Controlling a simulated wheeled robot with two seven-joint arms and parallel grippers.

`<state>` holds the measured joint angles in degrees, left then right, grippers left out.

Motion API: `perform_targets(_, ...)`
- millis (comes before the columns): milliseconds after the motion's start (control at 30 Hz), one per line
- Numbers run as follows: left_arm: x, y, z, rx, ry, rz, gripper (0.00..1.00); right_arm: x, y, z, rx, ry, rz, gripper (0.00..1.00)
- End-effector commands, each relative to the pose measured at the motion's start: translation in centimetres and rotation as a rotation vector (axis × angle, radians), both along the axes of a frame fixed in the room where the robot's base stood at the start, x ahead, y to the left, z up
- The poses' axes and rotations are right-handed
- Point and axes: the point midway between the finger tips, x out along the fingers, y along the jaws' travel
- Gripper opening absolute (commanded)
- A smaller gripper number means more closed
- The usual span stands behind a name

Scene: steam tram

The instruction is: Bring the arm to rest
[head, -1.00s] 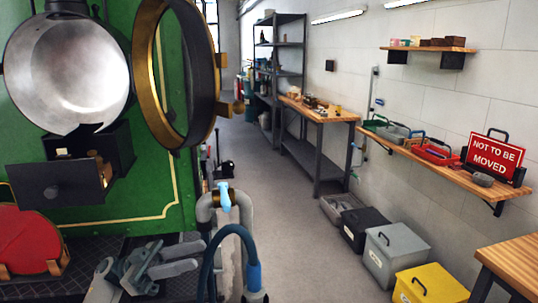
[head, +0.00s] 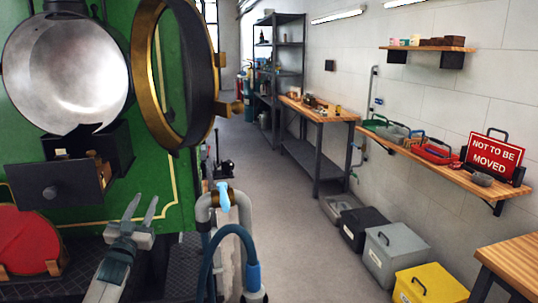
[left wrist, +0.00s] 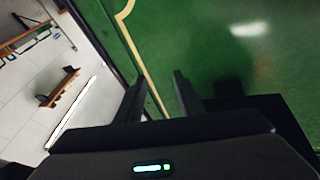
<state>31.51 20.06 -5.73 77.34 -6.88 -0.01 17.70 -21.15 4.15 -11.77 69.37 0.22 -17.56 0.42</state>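My left gripper (head: 141,208) is in the lower left of the head view, in front of the green tram (head: 160,190). Its two fingers point up and stand apart, with nothing between them. In the left wrist view the fingertips of my left gripper (left wrist: 157,88) are also apart and empty, facing the green panel with its yellow line (left wrist: 140,60). I cannot tell a touch between them and the panel. My right gripper is not in view.
The round door (head: 190,80) hangs open above. A grey pipe with a blue hose (head: 230,232) stands to the right. The aisle floor (head: 295,225) beyond is clear.

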Motion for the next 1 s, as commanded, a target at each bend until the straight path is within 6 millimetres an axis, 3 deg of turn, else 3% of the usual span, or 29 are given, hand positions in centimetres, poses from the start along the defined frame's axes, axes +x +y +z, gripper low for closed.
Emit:
perform_targets(300, 1.0, 2.6, -7.1, 0.153, 0.309, 0.135, 0.34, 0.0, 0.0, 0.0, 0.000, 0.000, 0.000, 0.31)
perform_targets(567, -2.0, 0.0, -17.3, 0.135, 0.428, 0.099, 0.34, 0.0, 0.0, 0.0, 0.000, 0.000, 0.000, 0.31)
perform_targets(767, -6.4, -2.5, -27.1, 0.120, 0.556, 0.066, 0.34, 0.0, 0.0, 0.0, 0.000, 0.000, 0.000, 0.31)
perform_targets(1000, -14.5, -6.2, -39.6, 0.093, 0.734, 0.024, 0.34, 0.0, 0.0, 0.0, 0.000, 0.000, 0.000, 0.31)
